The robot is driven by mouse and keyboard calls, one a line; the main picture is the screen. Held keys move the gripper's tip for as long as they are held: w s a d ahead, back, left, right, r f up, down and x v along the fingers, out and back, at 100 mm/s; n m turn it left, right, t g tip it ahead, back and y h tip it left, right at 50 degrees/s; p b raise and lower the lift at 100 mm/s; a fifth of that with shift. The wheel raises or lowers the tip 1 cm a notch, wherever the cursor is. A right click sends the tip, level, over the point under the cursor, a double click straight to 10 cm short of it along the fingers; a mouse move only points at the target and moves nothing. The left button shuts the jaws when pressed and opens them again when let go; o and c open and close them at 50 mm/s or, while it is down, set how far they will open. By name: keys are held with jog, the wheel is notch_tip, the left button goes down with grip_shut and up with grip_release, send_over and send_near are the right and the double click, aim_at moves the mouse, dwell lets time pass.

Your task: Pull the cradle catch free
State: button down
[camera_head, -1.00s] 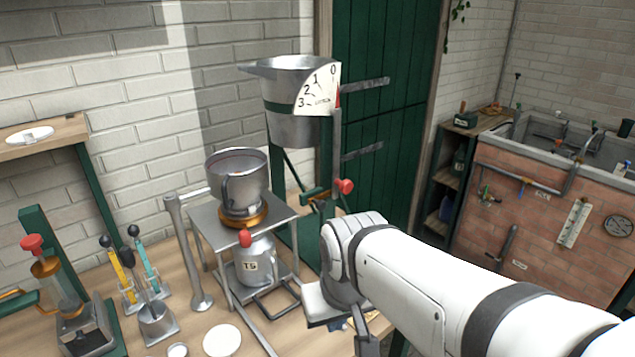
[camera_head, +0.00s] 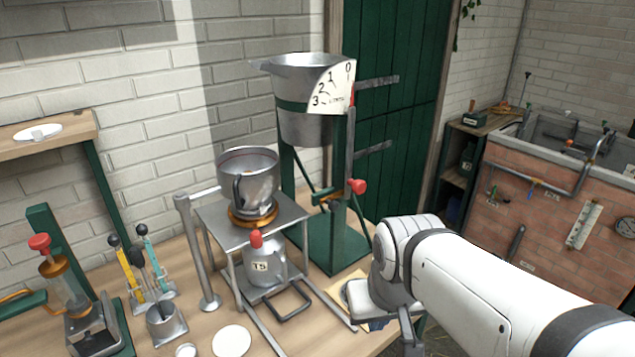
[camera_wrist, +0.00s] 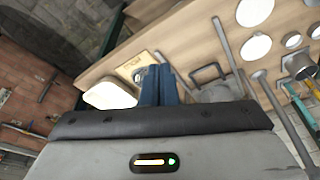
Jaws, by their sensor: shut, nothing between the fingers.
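A grey metal bucket (camera_head: 305,120) with a dial marked 0 to 3 hangs upright in a green stand (camera_head: 338,230). A red knob (camera_head: 358,187) on a short brass-and-green fitting (camera_head: 325,196) sits below the bucket at the stand's front; it looks like the cradle catch. In the wrist view my gripper (camera_wrist: 158,72) shows as blue fingers closed together and empty, above the bench's edge. In the head view my wrist is low and right of the stand, clear of the red knob; the fingertips are hidden or out of frame. The wrist view does not show the knob.
Bench tools and a red-knobbed press (camera_head: 75,290) are further left. A brick sink (camera_head: 550,200) is at right. A flat plaque (camera_wrist: 137,65) lies near the bench edge.

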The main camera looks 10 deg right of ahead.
aim_at(336, 207)
jog(key=c, duration=2.2)
grip_release()
